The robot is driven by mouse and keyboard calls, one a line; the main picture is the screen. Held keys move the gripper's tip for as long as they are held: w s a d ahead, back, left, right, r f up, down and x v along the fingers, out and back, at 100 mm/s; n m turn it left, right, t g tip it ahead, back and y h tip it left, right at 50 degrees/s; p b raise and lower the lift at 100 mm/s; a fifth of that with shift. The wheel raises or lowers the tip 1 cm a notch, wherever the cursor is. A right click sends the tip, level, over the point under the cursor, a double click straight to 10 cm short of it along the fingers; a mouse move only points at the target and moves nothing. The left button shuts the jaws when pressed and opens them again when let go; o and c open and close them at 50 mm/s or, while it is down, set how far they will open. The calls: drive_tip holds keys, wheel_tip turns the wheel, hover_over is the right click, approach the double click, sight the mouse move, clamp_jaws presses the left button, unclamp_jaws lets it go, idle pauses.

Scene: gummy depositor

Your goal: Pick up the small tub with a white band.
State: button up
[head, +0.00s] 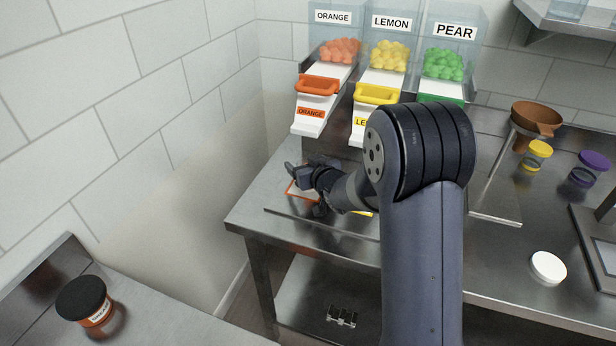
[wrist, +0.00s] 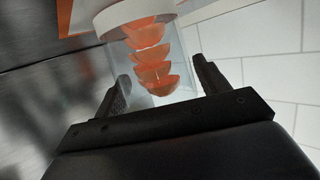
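In the wrist view, a white curved band (wrist: 112,22) shows at the top, with a few orange rounded pieces (wrist: 152,75) stacked below it in what looks like a clear-walled tub. My gripper (wrist: 160,78) has its fingers apart, one on each side of the clear part. I cannot tell whether either finger touches it. In the head view, my gripper (head: 297,173) is low over the counter below the orange dispenser, at the orange-outlined square (head: 291,188). The tub cannot be made out there; my arm and gripper cover much of that spot.
Orange (head: 318,87), lemon (head: 375,94) and pear (head: 441,98) dispensers stand behind. A yellow-lidded tub (head: 538,149), a purple-lidded tub (head: 592,162), a brown funnel (head: 536,118) and a white round item (head: 548,268) are right. A dark-lidded jar (head: 82,298) stands lower left.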

drive_tip(key=c, duration=0.8)
drive_tip(key=shift+r, duration=0.1)
